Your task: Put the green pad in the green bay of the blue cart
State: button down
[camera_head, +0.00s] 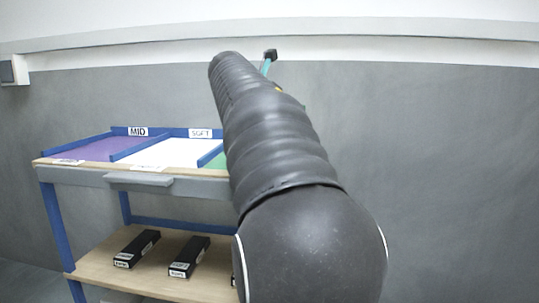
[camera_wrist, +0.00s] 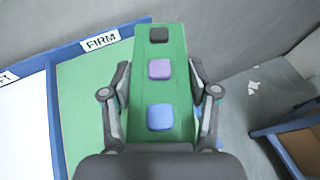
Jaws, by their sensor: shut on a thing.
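My gripper (camera_wrist: 160,88) is shut on the green pad (camera_wrist: 175,88), one finger at each long side. The pad's face carries a black, a purple and a blue square. The pad is over the right part of the green bay (camera_wrist: 82,105), whose back rim is labelled FIRM; its height above the floor cannot be told. In the head view my arm hides most of the gripper and bay; a sliver of the green bay (camera_head: 218,161) shows. The blue cart (camera_head: 54,222) stands left of and behind my arm.
The cart's top also has a purple bay (camera_head: 95,150) labelled MID and a white bay (camera_head: 163,153) labelled SOFT, with blue dividers. A grey wall (camera_head: 440,150) stands behind. Another blue-edged wooden piece (camera_wrist: 300,145) is at right.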

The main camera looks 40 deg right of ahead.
jog(key=shift+d, duration=0.3)
jog(key=w+f, duration=0.2)
jog(key=w, duration=0.1)
jog(key=w+d+f, duration=0.1)
jog(key=w+f, duration=0.1)
jog(key=w, duration=0.2)
jog(key=w+d+f+b, duration=0.1)
jog(key=w+f, duration=0.1)
jog(key=w, duration=0.2)
jog(key=shift+f, duration=0.35)
jog(key=shift+f+b, duration=1)
jog(key=shift+f, duration=1)
jog(key=shift+f, duration=0.1)
jog(key=shift+c, duration=1.4)
grip_release()
jog(key=shift+a+r, duration=0.2)
jog(key=p+v, duration=0.1)
jog(key=v, duration=1)
jog(key=shift+s+a+r, duration=0.1)
jog(key=shift+s+a, duration=0.1)
jog(key=shift+a, duration=0.05)
